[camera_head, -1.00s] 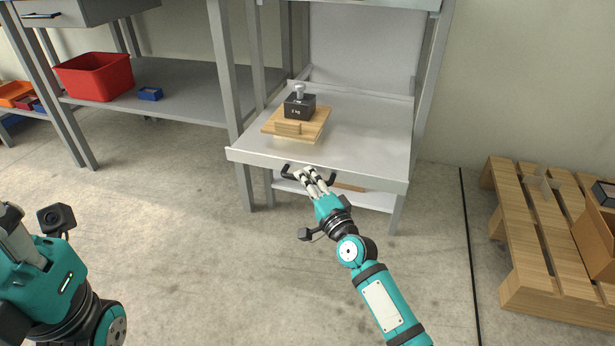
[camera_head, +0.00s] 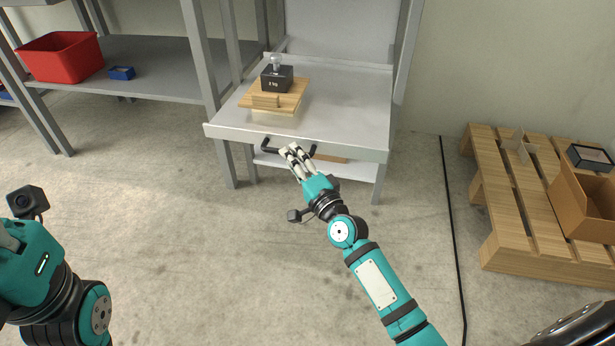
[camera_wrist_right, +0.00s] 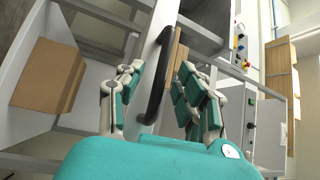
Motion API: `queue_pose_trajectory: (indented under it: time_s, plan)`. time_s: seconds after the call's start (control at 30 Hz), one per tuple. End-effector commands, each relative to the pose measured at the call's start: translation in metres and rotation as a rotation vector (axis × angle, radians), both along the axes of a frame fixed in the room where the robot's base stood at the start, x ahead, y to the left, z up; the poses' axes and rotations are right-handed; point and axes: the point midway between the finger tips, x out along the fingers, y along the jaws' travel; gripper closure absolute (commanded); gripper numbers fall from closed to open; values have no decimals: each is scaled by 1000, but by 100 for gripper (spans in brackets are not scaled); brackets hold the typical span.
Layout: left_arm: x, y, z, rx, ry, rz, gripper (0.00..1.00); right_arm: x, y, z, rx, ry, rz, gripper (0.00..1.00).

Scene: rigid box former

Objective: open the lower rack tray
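The lower rack tray (camera_head: 340,130) is a light grey metal shelf in the rack, its front lip lying in front of the rack's posts. A black bar handle (camera_head: 267,147) is on its front; it also shows in the right wrist view (camera_wrist_right: 158,80). My right gripper (camera_head: 291,152) is at the handle's middle. In the wrist view its fingers (camera_wrist_right: 158,95) stand apart on either side of the bar, with gaps visible. My left gripper (camera_head: 10,238) is at the left edge, away from the rack, its fingers mostly cut off.
On the tray, a dark weight with a knob (camera_head: 277,78) sits on wooden boards (camera_head: 285,97). A shelf at left holds a red bin (camera_head: 60,58) and a small blue box (camera_head: 121,73). A wooden pallet (camera_head: 510,200) with a cardboard box (camera_head: 585,205) stands at right. The floor before the rack is clear.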

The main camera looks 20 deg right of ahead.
Motion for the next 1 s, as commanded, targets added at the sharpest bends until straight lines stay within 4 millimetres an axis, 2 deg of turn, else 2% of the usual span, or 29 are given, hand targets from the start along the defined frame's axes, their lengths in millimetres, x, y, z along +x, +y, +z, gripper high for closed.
queue_pose_trajectory:
  time_s: [0.2,0.4,0.6,1.0]
  plan:
    - [0,0,0,1,2,-1,100,-49,-10,-9,-3,5,0,64]
    - [0,0,0,1,2,-1,100,-80,-17,-13,-4,3,-1,64]
    - [0,0,0,1,2,-1,100,-92,-19,-14,-2,2,-1,64]
    - [0,0,0,1,2,-1,100,-92,-20,-14,-1,2,-1,64]
